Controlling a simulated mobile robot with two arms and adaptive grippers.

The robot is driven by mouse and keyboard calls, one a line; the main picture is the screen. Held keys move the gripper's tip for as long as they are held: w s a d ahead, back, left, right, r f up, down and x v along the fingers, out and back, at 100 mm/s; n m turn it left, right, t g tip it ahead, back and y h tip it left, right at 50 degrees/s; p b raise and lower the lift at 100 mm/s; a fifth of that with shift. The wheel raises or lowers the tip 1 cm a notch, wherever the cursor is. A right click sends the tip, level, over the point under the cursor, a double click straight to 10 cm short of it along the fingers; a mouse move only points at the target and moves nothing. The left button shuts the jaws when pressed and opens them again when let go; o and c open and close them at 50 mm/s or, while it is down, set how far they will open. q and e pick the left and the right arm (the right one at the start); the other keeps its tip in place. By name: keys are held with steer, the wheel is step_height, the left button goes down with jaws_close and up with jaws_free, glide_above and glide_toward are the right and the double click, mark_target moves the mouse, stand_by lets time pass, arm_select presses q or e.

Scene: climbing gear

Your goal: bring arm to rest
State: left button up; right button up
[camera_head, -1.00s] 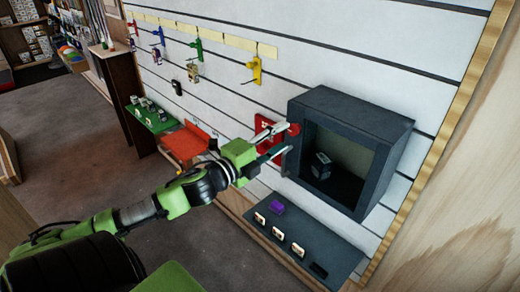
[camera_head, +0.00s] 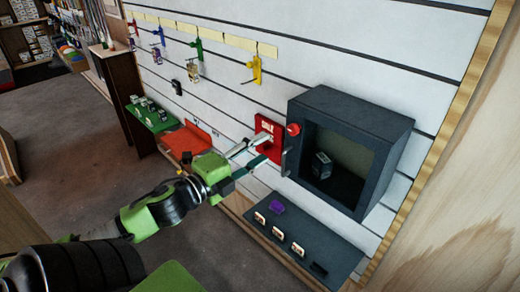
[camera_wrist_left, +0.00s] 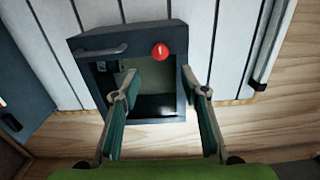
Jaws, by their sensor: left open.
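My left gripper (camera_head: 255,153) is open and empty in the head view. Its fingers are in front of the slatted wall, left of the dark open-fronted box (camera_head: 398,118) and partly over the red sign (camera_head: 270,128). In the left wrist view the two spread fingers (camera_wrist_left: 163,98) show in front of the same box (camera_wrist_left: 98,43), with nothing between them. A red round knob (camera_head: 293,129) is at the box's front left edge; it also shows in the left wrist view (camera_wrist_left: 160,51). My right gripper is in neither view.
A small dark cube (camera_head: 321,164) sits inside the box. A grey shelf (camera_head: 345,252) below holds a purple block (camera_head: 277,207) and several small pale tags. A red tray (camera_head: 187,139) and green tray (camera_head: 153,118) are at left. Colored devices hang above. Floor at left is clear.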

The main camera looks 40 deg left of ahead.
arm_select(q)
steer(key=s+a+f+n+g+y+b, duration=0.1)
steer(key=a+f+n+g+y, duration=0.15)
steer(key=a+f, duration=0.45)
steer(key=a+f+n+g+y, duration=0.1)
steer(key=a+f+n+y, duration=0.15)
steer(key=f, duration=0.75)
steer(key=s+a+f+n+g+b, duration=0.1)
steer(key=s+f+n+g, duration=0.2)
steer(key=f, duration=0.9)
steer(key=s+a+f+n+g+b, duration=0.1)
steer(key=s+f+n, duration=0.35)
steer(key=f, duration=0.85)
steer(key=s+d+f+n+g+h+b, duration=0.15)
steer(key=s+d+f, duration=0.25)
steer(key=s+f, duration=0.45)
steer(key=s+d+f+g, duration=0.3)
steer(key=s+d+f, duration=0.2)
steer(key=f, duration=0.7)
steer(key=s+d+f+n+g+h, duration=0.1)
steer(key=s+d+f+g, duration=0.1)
steer(key=s+d+f, duration=0.4)
steer(key=s+d+f+n+g+h+b, duration=0.1)
steer(key=s+d+f+g, duration=0.2)
steer(key=s+d+f, duration=0.4)
steer(key=s+d, duration=0.4)
steer(key=shift+s+d+n, duration=0.3)
steer(key=shift+s+d, duration=0.05)
steer(key=shift+s, duration=0.05)
steer(key=shift+f, duration=0.1)
